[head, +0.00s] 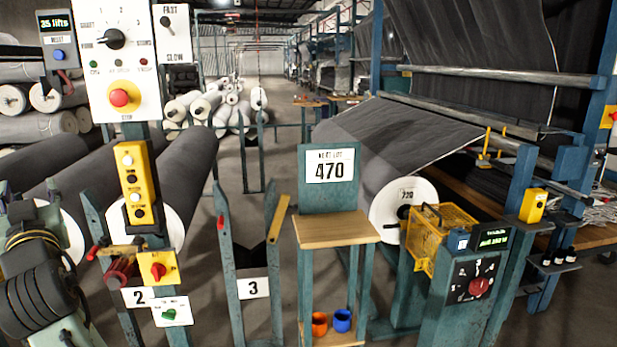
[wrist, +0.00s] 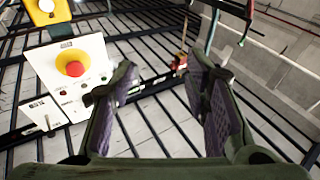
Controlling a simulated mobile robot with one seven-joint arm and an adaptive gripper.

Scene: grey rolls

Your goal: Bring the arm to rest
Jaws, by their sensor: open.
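My gripper (wrist: 165,92) shows in the wrist view with its two dark green, purple-padded fingers spread apart. Nothing is between the fingers. What looks like part of my own arm, dark and bulky with cables, fills the lower left of the head view. I cannot make out the gripper's fingers there. In the wrist view a white panel with a red button on a yellow ring (wrist: 70,66) lies to the left of the fingers, apart from them.
In the head view, a white control panel (head: 146,73) and a yellow button box (head: 133,185) stand at left. A wooden-topped stand (head: 335,229) is in the middle. A yellow cage (head: 440,235) and a dial post (head: 455,318) are at right. Floor shows behind the stands.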

